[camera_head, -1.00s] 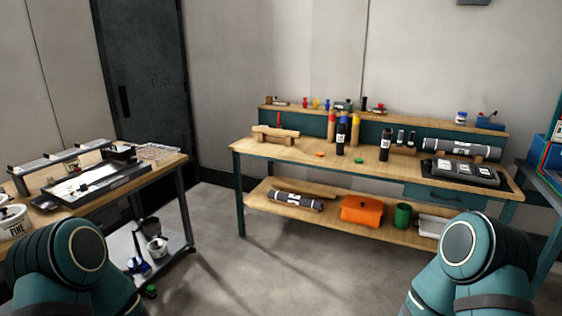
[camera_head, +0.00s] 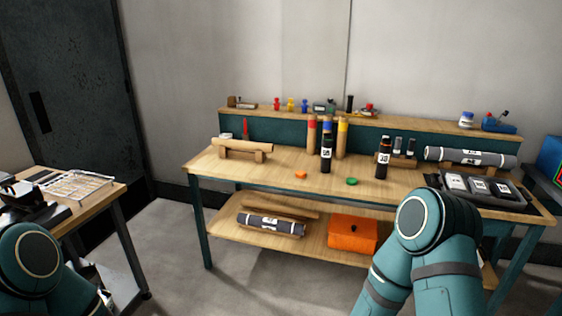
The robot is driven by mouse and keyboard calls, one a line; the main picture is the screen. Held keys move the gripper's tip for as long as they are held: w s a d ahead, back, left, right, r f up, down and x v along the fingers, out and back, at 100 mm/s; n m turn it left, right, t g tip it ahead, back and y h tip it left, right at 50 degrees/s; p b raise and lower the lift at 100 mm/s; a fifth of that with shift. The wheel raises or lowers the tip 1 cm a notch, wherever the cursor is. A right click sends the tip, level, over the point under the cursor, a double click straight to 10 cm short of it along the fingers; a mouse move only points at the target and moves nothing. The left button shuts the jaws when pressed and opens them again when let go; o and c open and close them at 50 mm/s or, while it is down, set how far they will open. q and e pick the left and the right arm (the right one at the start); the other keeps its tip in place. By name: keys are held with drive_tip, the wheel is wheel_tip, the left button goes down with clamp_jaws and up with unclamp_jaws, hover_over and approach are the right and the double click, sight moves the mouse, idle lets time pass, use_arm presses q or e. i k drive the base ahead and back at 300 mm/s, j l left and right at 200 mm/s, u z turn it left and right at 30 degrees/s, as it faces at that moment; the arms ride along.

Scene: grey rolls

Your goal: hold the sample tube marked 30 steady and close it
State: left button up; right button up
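Two dark upright tubes with white number labels stand on the workbench (camera_head: 270,168). One dark tube (camera_head: 326,158) is left of centre and the other dark tube (camera_head: 384,160) is farther right. The labels are too small to read surely, so I cannot tell which is marked 30. An orange cap-like disc (camera_head: 301,174) and a green cap-like disc (camera_head: 351,181) lie on the bench top near the left tube. My two teal arms show at the bottom of the view. Both grippers are out of view.
Tan tubes with red (camera_head: 311,135) and yellow (camera_head: 342,138) tops stand behind the left dark tube. A black tray (camera_head: 520,203) is at the bench's right. An orange box (camera_head: 352,234) sits on the lower shelf. A side table (camera_head: 95,203) is at left. Floor between is clear.

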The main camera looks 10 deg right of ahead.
sight(385, 146)
drive_tip(key=i+z, duration=0.2)
drive_tip(key=i, duration=0.25)
drive_tip(key=i+j+z, duration=0.15)
drive_tip(key=i, duration=0.25)
drive_tip(key=i+j+z, duration=0.2)
drive_tip(key=i, duration=0.2)
drive_tip(key=i+j+z, duration=0.75)
drive_tip(key=i+l, duration=0.1)
